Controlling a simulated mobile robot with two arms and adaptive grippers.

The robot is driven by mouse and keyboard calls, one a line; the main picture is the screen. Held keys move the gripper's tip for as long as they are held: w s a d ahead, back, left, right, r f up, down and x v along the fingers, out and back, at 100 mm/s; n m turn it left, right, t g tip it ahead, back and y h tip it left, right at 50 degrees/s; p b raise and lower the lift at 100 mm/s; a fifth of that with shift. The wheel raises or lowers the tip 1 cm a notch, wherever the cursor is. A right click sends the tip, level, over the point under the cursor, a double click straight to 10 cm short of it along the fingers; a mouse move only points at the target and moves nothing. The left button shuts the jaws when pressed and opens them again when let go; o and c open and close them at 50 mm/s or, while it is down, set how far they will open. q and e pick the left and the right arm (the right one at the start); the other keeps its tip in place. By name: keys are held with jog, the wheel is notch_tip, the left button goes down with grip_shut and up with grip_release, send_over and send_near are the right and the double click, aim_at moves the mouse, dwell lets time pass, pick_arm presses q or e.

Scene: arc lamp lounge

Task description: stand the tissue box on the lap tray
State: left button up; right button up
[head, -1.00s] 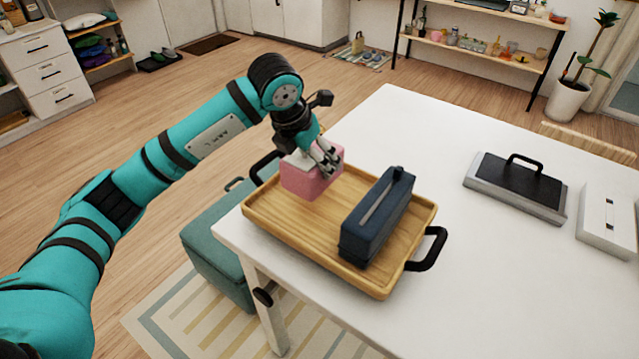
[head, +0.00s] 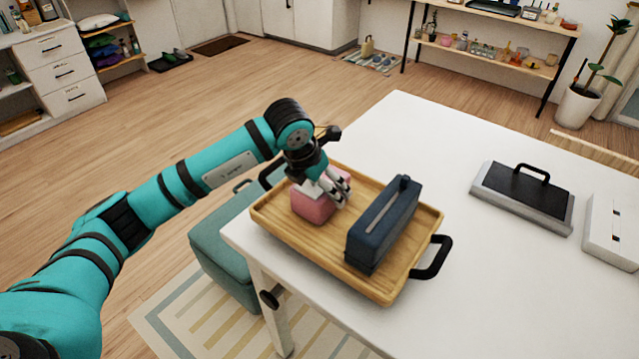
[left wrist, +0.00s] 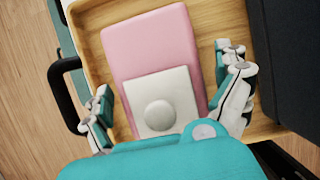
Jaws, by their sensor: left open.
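The pink tissue box (head: 313,206) stands upright on the left part of the wooden lap tray (head: 300,241), apparently resting on its floor. In the left wrist view the pink box (left wrist: 150,48) shows from above with a pale square panel and a round bump on it. My left gripper (head: 335,190) is open over the box. Its fingers (left wrist: 165,102) are at either side of the box in the left wrist view, with a gap at the right finger. The gripper hides part of the box's top. My right gripper is not in view.
A dark blue case (head: 382,225) stands on the tray right of the box. The tray has black handles and sits at the white table's (head: 500,290) corner. A grey-black handled item (head: 522,195) and a white box (head: 612,232) lie further right. A teal ottoman (head: 222,245) is below left.

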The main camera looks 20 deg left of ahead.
pick_arm(q)
jog(key=shift+r, duration=0.15)
jog(key=b+v, duration=0.2)
jog(key=v, duration=0.8)
jog(key=shift+r, duration=0.2)
jog(key=shift+s+a+r, duration=0.1)
jog(key=shift+s+r, duration=0.25)
jog(key=shift+r, duration=0.3)
